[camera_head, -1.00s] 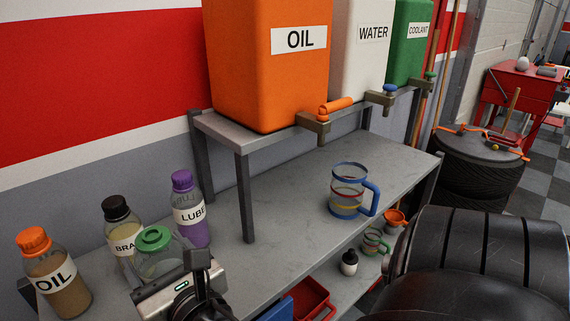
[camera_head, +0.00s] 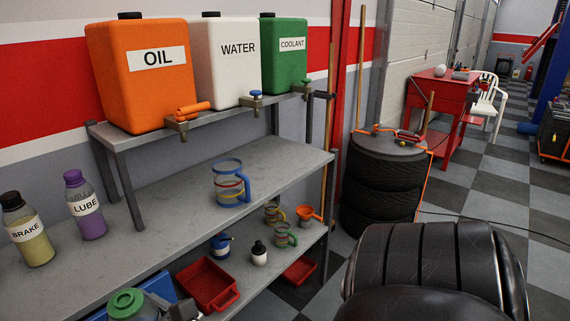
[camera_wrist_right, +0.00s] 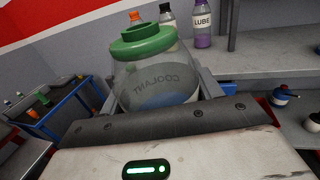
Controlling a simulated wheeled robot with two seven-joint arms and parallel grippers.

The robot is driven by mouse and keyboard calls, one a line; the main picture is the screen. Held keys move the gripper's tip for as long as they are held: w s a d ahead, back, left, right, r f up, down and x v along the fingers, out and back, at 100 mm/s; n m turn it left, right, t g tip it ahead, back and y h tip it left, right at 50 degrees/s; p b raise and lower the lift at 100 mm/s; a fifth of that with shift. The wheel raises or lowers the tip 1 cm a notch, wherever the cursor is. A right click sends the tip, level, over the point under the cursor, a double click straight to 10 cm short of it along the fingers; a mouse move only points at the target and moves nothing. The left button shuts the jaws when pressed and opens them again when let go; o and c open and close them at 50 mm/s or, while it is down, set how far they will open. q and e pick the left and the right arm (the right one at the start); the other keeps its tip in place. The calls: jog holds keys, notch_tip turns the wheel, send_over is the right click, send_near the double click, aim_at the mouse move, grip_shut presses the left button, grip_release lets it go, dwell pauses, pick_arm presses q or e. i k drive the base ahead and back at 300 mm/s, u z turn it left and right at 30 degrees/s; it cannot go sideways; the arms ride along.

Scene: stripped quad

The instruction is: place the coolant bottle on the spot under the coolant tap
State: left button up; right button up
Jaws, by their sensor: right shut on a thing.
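The coolant bottle (camera_wrist_right: 158,78) is clear with a green lid, and its COOLANT lettering reads mirrored in the right wrist view. My right gripper (camera_wrist_right: 160,95) is shut on it, and the bottle looks upright. In the head view only the bottle's lid and top (camera_head: 127,304) show at the bottom edge, in front of the bench. The green COOLANT tank (camera_head: 284,62) stands at the right end of the raised shelf, with its tap (camera_head: 306,83) at the front. The bench top (camera_head: 280,165) below that tap looks bare. My left gripper is not in view.
A clear measuring jug (camera_head: 229,184) with a blue handle stands on the bench, left of the area under the coolant tap. BRAKE (camera_head: 27,232) and LUBE (camera_head: 87,208) bottles stand at the left. Shelf posts and the OIL tap (camera_head: 185,115) overhang the bench.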

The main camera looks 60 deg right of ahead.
aim_at(304, 159)
jog(key=z, duration=2.8)
jog(key=i, duration=1.85)
jog(key=u, duration=1.7)
